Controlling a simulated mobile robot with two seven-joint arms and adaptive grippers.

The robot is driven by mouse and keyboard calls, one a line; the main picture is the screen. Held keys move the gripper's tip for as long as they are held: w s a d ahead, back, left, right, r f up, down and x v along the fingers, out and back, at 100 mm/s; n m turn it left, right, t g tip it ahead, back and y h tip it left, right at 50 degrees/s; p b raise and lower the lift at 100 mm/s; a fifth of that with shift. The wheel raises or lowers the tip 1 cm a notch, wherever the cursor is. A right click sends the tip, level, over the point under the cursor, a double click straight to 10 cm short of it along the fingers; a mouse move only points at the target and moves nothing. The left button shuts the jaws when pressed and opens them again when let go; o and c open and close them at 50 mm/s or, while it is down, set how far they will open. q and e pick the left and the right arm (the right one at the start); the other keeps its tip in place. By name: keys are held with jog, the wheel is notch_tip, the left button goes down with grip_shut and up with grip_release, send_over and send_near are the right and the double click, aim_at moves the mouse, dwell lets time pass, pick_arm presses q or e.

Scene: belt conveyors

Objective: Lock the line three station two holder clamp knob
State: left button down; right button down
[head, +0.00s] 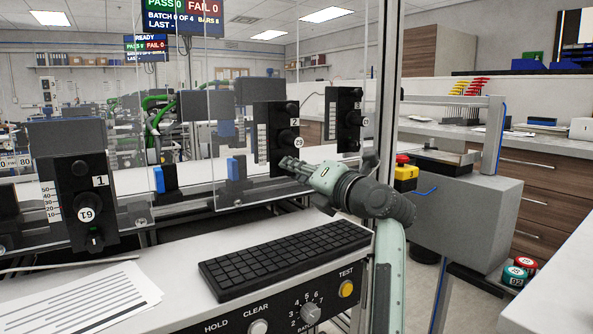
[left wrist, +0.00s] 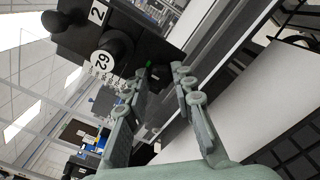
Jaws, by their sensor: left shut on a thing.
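The station two holder (head: 268,138) is a black upright block marked 2, with a black upper knob and a larger round knob below. It also shows tilted in the left wrist view (left wrist: 82,40), where the round knob's white disc reads 62. The small dark clamp knob (left wrist: 148,70), with a green mark, sits at the holder's lower end. My left gripper (head: 285,163) reaches the holder's lower end from the right. My right gripper is not in view.
Clear panels (head: 180,125) stand around the stations. Holder 1 (head: 70,190) is at left and holder 3 (head: 340,120) at right. A black keyboard (head: 285,258) and a panel with a yellow TEST button (head: 346,289) lie in front. A red stop button (head: 403,159) is at right.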

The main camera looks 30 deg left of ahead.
pick_arm(q)
jog(key=shift+r, duration=0.1)
jog(key=c, duration=1.3)
grip_release()
jog(key=shift+o, duration=0.2)
jog(key=v, duration=1.2)
